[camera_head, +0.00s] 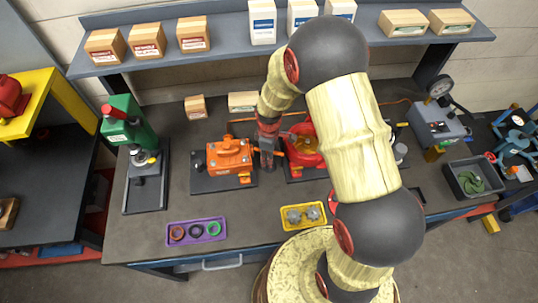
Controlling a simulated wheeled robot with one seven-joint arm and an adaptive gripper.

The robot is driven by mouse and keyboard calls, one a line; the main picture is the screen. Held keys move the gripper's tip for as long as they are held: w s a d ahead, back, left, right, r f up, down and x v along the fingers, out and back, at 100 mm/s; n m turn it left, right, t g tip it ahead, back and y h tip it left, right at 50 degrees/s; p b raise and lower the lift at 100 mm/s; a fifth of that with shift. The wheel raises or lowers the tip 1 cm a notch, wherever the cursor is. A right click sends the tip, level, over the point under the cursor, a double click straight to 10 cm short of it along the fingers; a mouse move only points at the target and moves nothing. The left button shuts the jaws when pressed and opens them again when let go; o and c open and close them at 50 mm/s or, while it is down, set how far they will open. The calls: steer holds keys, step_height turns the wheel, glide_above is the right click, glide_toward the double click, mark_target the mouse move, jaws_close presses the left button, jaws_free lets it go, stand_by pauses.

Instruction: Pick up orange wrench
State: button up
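My gripper (267,162) points down over the workbench, between an orange motor and a red motor. It is small and dark here, and I cannot tell whether its fingers are apart or closed. A thin orange strip (242,120) lies behind the orange motor, just left of my arm; it may be the orange wrench or part of a cable. My arm hides part of the bench behind and right of the gripper. No wrench shape can be made out clearly.
The orange motor (229,155) stands close left of my gripper, the red motor (305,146) close right. A green press (130,128) stands at left. A purple tray (196,232) and yellow tray (304,217) lie in front. A shelf (225,52) with boxes overhangs the back.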

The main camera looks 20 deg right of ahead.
steer(key=shift+c, duration=0.6)
steer(key=c, duration=0.7)
jaws_close()
